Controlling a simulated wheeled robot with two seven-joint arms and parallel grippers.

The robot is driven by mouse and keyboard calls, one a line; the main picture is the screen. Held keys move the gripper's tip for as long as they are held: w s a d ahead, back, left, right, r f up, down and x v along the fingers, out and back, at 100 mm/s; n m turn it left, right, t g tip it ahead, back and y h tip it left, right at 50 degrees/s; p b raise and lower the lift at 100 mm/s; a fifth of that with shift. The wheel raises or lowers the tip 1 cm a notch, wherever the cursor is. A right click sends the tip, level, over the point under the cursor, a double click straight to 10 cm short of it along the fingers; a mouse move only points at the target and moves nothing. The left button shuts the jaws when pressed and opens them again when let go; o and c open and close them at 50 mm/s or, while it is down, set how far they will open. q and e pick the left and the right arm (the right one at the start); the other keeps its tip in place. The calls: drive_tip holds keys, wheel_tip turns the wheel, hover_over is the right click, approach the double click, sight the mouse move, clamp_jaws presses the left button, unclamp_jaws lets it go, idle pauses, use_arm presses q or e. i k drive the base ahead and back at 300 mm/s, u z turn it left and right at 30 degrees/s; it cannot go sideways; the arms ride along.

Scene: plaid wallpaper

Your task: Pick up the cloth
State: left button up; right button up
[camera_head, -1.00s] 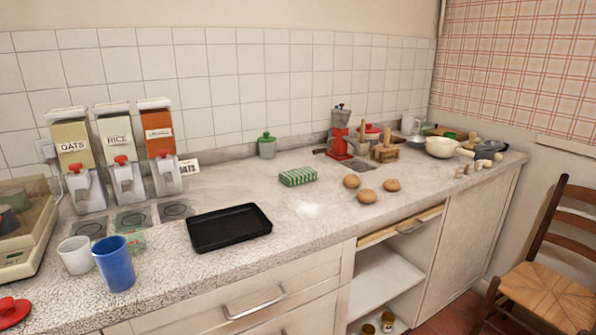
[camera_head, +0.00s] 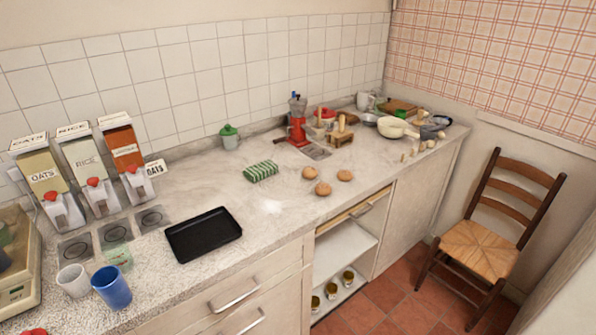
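A folded green and white striped cloth (camera_head: 261,171) lies on the countertop (camera_head: 225,190), a little left of the middle of the view. It lies between the black tray and the tiled wall, with nothing on top of it. Neither of my grippers shows in the head view.
A black tray (camera_head: 204,234) lies in front of the cloth. Several round buns (camera_head: 323,188) lie to its right, and a green-lidded jar (camera_head: 229,136) stands behind it. Dispensers (camera_head: 90,175) and a blue cup (camera_head: 111,287) are at left. A chair (camera_head: 487,240) stands on the floor at right.

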sight(258, 173)
drive_tip(key=z, duration=1.2)
drive_tip(key=i, duration=2.45)
drive_tip(key=u, duration=2.45)
